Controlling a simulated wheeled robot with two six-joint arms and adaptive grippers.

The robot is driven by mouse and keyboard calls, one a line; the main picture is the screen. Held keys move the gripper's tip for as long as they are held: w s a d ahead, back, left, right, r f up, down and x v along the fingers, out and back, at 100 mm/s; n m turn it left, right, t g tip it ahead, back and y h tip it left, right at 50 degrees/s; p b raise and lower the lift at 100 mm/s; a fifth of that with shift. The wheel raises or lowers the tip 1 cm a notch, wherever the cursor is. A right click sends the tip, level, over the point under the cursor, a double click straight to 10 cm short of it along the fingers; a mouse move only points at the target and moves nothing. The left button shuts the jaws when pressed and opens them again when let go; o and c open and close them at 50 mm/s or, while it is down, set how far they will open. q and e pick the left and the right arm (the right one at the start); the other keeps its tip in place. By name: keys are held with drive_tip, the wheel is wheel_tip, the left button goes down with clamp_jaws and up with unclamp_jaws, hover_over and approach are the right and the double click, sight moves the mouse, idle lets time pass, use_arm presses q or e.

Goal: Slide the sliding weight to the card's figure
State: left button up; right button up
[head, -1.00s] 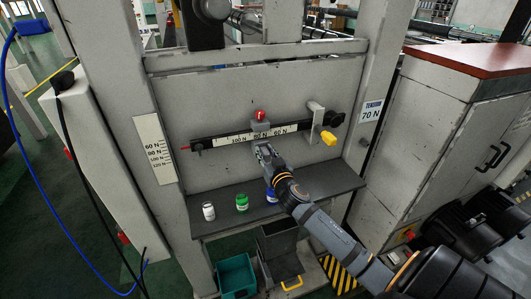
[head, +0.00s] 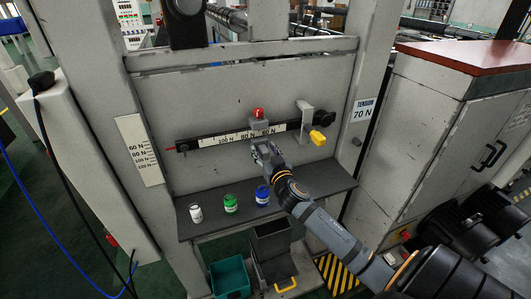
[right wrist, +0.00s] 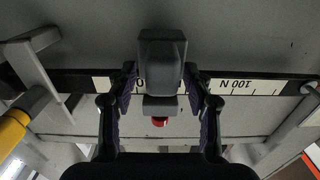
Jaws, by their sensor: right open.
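The sliding weight (head: 258,123) is a grey block with a red knob on top, on the dark beam (head: 215,144) of the grey panel. The beam's white scale reads 100 N, 80 N and 60 N from left to right. In the head view the weight stands between the 80 N and 60 N marks. The card (head: 363,109) on the right post reads 70 N. My right gripper (head: 265,150) is just below the weight. In the right wrist view the open fingers (right wrist: 160,95) stand on either side of the weight (right wrist: 162,68). My left gripper is not in view.
A shelf (head: 310,182) below the beam carries a white, a green (head: 230,203) and a blue bottle. A yellow knob (head: 317,137) and bracket stand at the beam's right end. A teal bin (head: 230,277) is underneath. A grey cabinet (head: 440,130) stands at the right.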

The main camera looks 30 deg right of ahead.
drive_tip(key=v, duration=1.2)
